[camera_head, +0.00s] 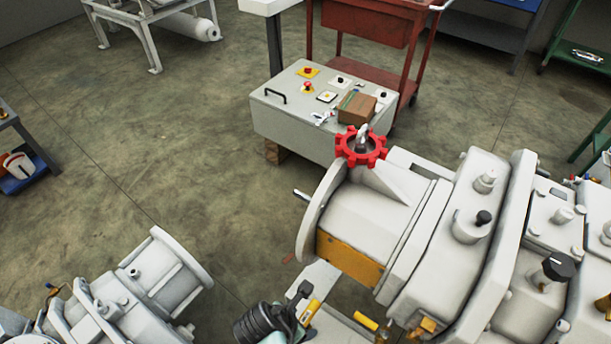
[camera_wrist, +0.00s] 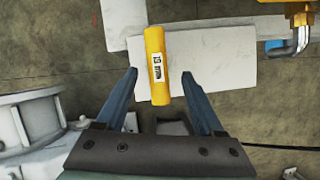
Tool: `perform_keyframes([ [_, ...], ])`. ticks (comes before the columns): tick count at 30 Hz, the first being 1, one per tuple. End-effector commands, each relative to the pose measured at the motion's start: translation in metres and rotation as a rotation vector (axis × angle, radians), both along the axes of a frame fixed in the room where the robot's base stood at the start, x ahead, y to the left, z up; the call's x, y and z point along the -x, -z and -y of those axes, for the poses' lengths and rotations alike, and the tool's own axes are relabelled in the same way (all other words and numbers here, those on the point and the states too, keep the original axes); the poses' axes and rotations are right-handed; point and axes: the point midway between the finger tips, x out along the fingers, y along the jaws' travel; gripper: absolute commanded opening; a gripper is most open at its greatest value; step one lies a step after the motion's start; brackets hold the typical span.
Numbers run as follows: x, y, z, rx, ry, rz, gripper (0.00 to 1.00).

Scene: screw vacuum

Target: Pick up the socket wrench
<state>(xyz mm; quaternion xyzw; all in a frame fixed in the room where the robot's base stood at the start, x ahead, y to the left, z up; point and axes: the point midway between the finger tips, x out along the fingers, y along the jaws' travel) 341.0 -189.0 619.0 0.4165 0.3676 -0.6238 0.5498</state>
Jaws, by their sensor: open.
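The socket wrench (camera_wrist: 158,65) shows in the wrist view as a yellow handle with a white label reading about "13 mm". It lies over a pale flat plate (camera_wrist: 210,75). My gripper (camera_wrist: 160,74) is open, with one blue finger on each side of the handle and visible gaps between. Whether the fingers are level with the handle or above it, I cannot tell. In the head view a yellow handle (camera_head: 310,312) shows at the bottom, next to the dark end of my arm, and seems to be the wrench. Its socket end is not clear.
A large pale pump (camera_head: 375,225) with a red toothed wheel (camera_head: 361,148) stands close by on the right. Another pale machine (camera_head: 140,290) stands at lower left. A yellow part with a bent metal piece (camera_wrist: 300,22) is at upper right of the wrist view. Open floor (camera_head: 150,130) lies behind.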

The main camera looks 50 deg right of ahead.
Motion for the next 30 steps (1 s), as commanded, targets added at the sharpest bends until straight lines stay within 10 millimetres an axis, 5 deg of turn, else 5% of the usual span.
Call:
perform_keyframes([
  [7, 0.0, 0.037, 0.014, 0.0, 0.003, 0.0, 0.7],
  [17, 0.001, 0.042, 0.017, 0.0, 0.001, 0.002, 0.7],
  [28, 0.001, 0.042, 0.017, 0.0, 0.001, 0.001, 0.05],
  [30, 0.001, 0.042, 0.017, 0.0, 0.001, 0.001, 0.0],
])
